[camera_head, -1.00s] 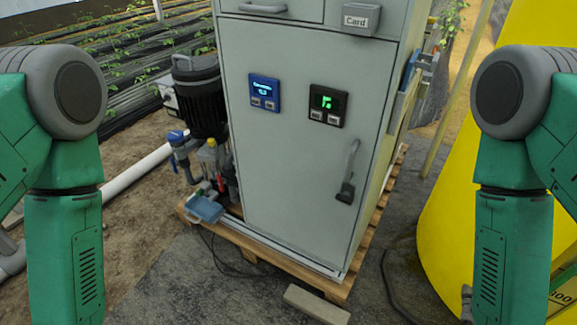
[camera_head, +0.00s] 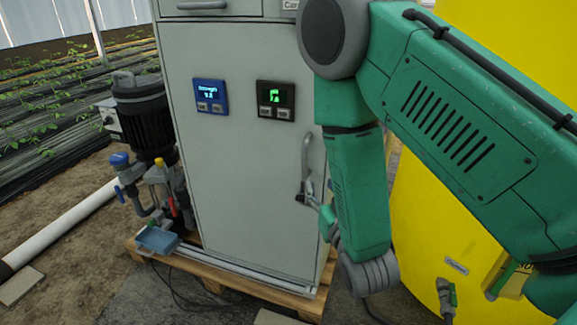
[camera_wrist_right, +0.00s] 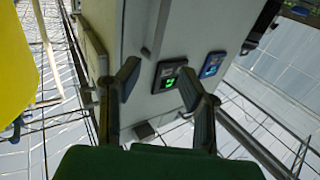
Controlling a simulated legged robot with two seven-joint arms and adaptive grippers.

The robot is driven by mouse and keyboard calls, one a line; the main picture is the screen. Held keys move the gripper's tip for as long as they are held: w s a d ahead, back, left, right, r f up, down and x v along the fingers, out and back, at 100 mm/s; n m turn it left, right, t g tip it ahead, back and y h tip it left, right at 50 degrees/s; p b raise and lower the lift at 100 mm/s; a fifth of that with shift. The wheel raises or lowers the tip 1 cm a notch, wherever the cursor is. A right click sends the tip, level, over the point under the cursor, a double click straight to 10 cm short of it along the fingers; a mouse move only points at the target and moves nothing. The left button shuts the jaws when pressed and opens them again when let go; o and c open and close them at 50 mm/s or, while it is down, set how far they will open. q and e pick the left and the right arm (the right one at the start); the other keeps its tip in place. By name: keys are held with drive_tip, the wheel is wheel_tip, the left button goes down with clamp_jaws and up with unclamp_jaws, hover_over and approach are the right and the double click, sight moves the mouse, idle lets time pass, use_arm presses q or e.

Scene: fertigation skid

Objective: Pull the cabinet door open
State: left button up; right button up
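The grey cabinet door (camera_head: 235,165) is shut in the head view. Its upright grey handle (camera_head: 306,154) is near the door's right edge; what looks like this handle shows in the wrist view (camera_wrist_right: 159,25). My right gripper (camera_head: 308,194) is at the handle's lower end in the head view; whether it touches cannot be told. In the wrist view the right gripper's fingers (camera_wrist_right: 162,75) are spread apart with nothing between them, and the handle lies beyond the tips. My right forearm covers part of the cabinet's right side. My left gripper is out of view.
A blue display (camera_head: 210,96) and a black display (camera_head: 275,99) are on the door. The cabinet stands on a wooden pallet (camera_head: 215,278). A black pump (camera_head: 145,120) is left of it, a yellow tank (camera_head: 430,235) right.

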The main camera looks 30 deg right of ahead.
sight(306, 160)
drive_tip(key=b+x, duration=0.2)
drive_tip(key=x, duration=1)
drive_tip(key=shift+f+b, duration=0.1)
drive_tip(key=shift+b, duration=0.25)
drive_tip(key=shift+w+d, duration=0.3)
drive_tip(key=shift+w, duration=0.2)
clamp_jaws()
